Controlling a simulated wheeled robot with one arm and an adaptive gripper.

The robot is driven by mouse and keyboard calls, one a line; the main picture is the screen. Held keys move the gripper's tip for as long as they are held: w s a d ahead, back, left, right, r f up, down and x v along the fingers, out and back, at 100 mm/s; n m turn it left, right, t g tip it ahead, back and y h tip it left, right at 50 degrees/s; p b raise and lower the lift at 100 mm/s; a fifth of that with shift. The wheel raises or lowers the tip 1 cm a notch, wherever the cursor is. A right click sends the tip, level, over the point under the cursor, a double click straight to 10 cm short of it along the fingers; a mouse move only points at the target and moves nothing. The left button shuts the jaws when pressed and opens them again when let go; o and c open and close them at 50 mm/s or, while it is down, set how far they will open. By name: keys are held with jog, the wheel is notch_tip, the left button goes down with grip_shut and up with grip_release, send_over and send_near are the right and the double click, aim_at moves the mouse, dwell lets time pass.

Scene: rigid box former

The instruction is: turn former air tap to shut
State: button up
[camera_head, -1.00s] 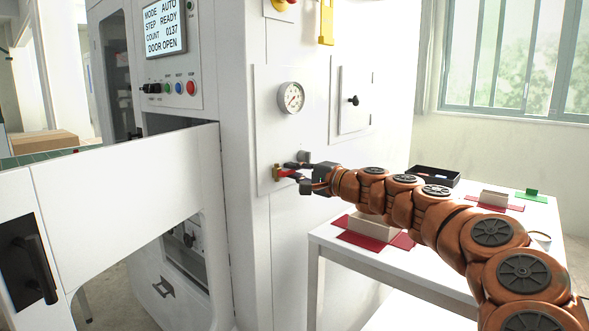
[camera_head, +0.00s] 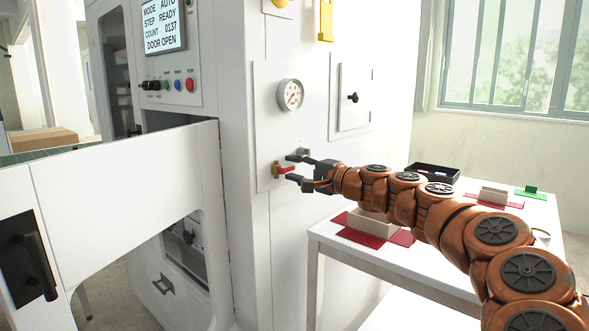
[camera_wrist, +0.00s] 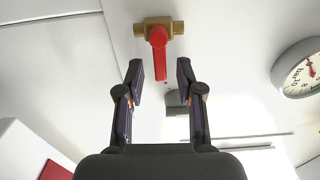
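The air tap is a brass valve body (camera_head: 276,170) with a red lever (camera_head: 287,169), on the white machine panel below the gauge. In the wrist view the brass body (camera_wrist: 178,27) lies across the picture and the red lever (camera_wrist: 159,58) stands crosswise to it. My gripper (camera_head: 294,167) is open in front of the panel at the tap's right. In the wrist view its fingertips (camera_wrist: 159,72) are spread apart, with the lever's lower end centred just ahead of or between them. I see a gap on both sides, no contact.
A round pressure gauge (camera_head: 291,95) sits above the tap; a small hatch with a black knob (camera_head: 353,98) is to its right. A white table (camera_head: 400,262) with boxes on red sheets stands below my arm. The large white door (camera_head: 130,200) stands at the left.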

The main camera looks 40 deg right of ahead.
jog(key=v, duration=1.1)
jog(key=shift+s, duration=0.25)
